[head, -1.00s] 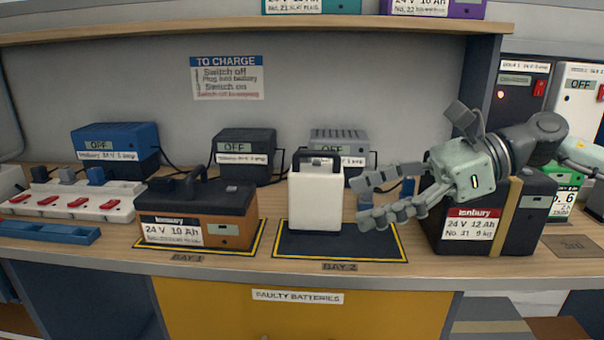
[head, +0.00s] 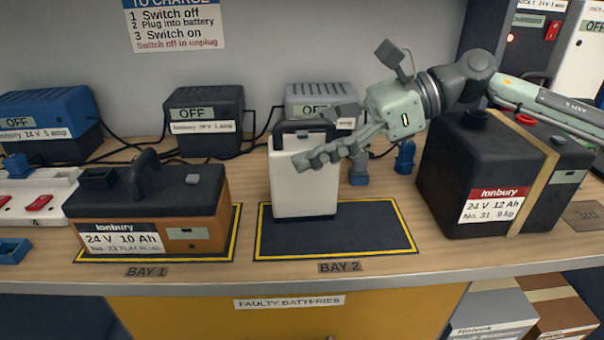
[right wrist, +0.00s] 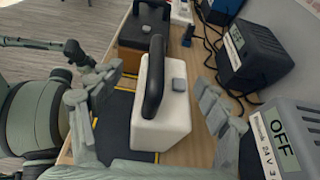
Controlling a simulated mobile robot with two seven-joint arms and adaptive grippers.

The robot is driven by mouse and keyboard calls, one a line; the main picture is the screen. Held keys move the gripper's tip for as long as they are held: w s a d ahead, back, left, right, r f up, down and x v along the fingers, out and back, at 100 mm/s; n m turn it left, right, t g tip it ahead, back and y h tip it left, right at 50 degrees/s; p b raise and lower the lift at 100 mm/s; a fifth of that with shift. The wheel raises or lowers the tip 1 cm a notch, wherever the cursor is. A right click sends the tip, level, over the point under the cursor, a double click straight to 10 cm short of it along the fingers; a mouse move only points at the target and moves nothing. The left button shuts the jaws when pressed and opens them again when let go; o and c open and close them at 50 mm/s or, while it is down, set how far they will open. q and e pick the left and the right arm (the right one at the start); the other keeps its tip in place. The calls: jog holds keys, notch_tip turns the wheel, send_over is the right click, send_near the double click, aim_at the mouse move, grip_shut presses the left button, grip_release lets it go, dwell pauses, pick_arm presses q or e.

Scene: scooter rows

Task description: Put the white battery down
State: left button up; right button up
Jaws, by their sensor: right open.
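The white battery (head: 303,186) stands upright on the left part of the dark, yellow-edged BAY 2 mat (head: 372,238). My right gripper (head: 308,138) is open, reaching in from the right at the battery's upper part. One finger passes in front of the white face and the other is behind the top. In the right wrist view the white battery (right wrist: 163,120) lies between the spread fingers (right wrist: 158,108). I cannot tell whether either finger touches it.
An orange-and-black battery (head: 150,212) stands on the BAY 1 mat to the left. A large black battery (head: 480,180) with a tan strap stands to the right. Chargers (head: 203,122) and cables line the back. The right part of the BAY 2 mat is bare.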

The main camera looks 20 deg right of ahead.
aim_at(278, 152)
pick_arm(q)
jog(key=shift+s+f+p, duration=0.1)
jog(key=shift+f+p, duration=0.5)
jog(key=shift+f, duration=1.05)
pick_arm(e)
jog(key=shift+x, duration=2.4)
jog(key=shift+w+d+f, duration=0.1)
jog(key=shift+d+f, duration=0.05)
jog(key=shift+f, duration=0.05)
grip_shut()
jog(key=shift+r, duration=0.1)
